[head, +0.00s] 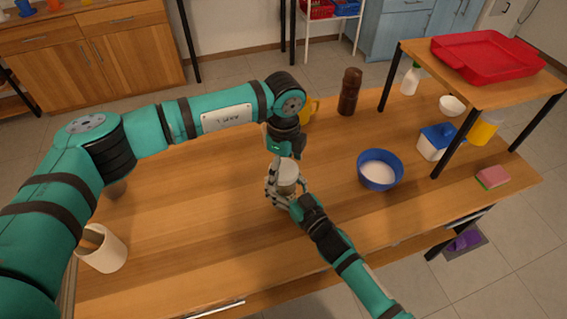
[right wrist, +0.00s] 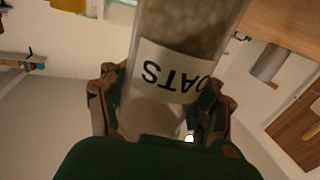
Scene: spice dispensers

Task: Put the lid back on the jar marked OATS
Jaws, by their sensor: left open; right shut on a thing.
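The clear jar (right wrist: 185,35) with beige contents carries a white label reading OATS, upside down in the right wrist view. My right gripper (right wrist: 160,105) is shut around the jar, with fingers on both sides. In the head view the jar (head: 287,187) is upright near the table's middle, partly hidden by my fingers. A round white piece (head: 287,170), apparently the lid, shows at the jar's top; I cannot tell whether it is fully seated. My left gripper (head: 284,160) is open and points down from above, right at the white piece.
A blue bowl (head: 380,170) with white contents stands to the right. A yellow mug (head: 309,108) and a brown mill (head: 349,92) are behind. A white-and-blue container (head: 435,141) stands by the raised shelf (head: 480,92). A white cup (head: 101,250) is at left.

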